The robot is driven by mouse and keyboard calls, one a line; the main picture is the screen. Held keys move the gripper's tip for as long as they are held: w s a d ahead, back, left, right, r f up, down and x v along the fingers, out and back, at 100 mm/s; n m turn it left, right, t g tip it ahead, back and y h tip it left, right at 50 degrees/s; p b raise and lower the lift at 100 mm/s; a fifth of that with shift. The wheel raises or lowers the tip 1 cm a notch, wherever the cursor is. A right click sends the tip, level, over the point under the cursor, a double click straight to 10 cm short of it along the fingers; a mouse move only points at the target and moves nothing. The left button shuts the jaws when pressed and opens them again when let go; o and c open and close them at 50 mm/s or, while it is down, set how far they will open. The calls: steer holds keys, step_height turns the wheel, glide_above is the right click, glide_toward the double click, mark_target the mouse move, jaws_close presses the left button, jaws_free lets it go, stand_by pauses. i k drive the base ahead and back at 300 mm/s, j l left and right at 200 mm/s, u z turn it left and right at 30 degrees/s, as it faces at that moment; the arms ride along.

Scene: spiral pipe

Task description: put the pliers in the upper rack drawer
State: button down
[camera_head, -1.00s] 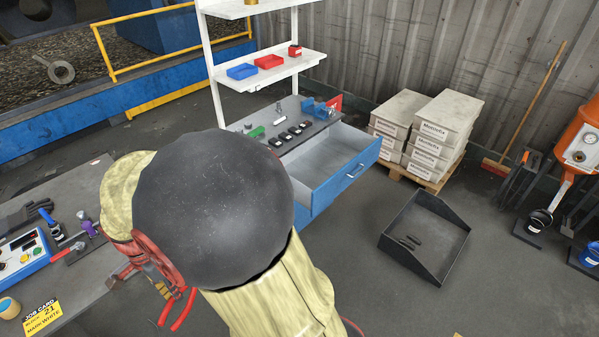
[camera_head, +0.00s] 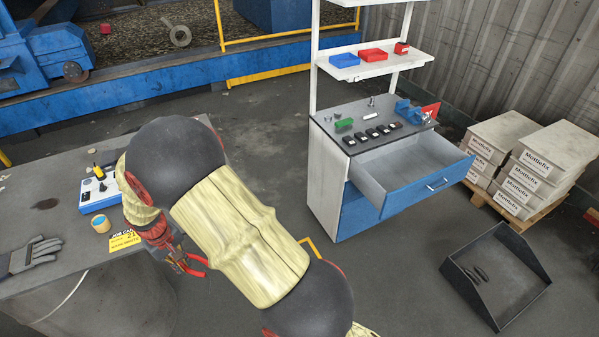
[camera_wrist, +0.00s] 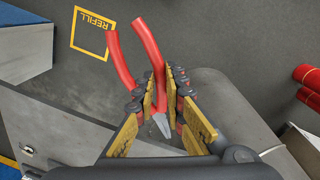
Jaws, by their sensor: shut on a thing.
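My gripper (camera_head: 182,262) is at the near right edge of the grey table, left of the rack and well apart from it. In the wrist view my gripper (camera_wrist: 158,88) is shut on the pliers (camera_wrist: 135,50). Their red handles point away from the palm and their grey jaws lie between the finger pads. The red handles of the pliers (camera_head: 196,265) also show in the head view. The upper rack drawer (camera_head: 428,187) has a blue front and a silver handle. It is pulled open, and the visible part of its grey inside looks empty.
The rack top (camera_head: 345,120) holds several black items, a green piece and a blue vise. A black open bin (camera_head: 515,290) and stacked boxes (camera_head: 500,185) stand right of the drawer. The table (camera_head: 40,195) bears a glove and a control box. Floor is clear left of the rack.

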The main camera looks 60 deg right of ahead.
mark_target(383, 182)
steer(key=l+u, duration=0.15)
steer(key=u, duration=0.3)
steer(key=k+u, duration=0.15)
steer(key=u, duration=0.3)
steer(key=k+l+u, duration=0.1)
steer(key=u, duration=0.35)
steer(key=k+l+u, duration=0.15)
steer(key=u, duration=0.2)
steer(key=k+u, duration=0.75)
steer(key=k+l+z, duration=0.15)
steer(key=k+z, duration=0.2)
steer(key=z, duration=0.45)
steer(key=k+l+z, duration=0.1)
steer(key=z, duration=0.4)
steer(key=l+z, duration=0.1)
steer(key=z, duration=0.35)
steer(key=l+z, duration=0.1)
steer(key=z, duration=0.35)
steer(key=l+z, duration=0.15)
steer(key=z, duration=0.3)
steer(key=l+z, duration=0.1)
steer(key=z, duration=0.4)
steer(key=k+l, duration=0.05)
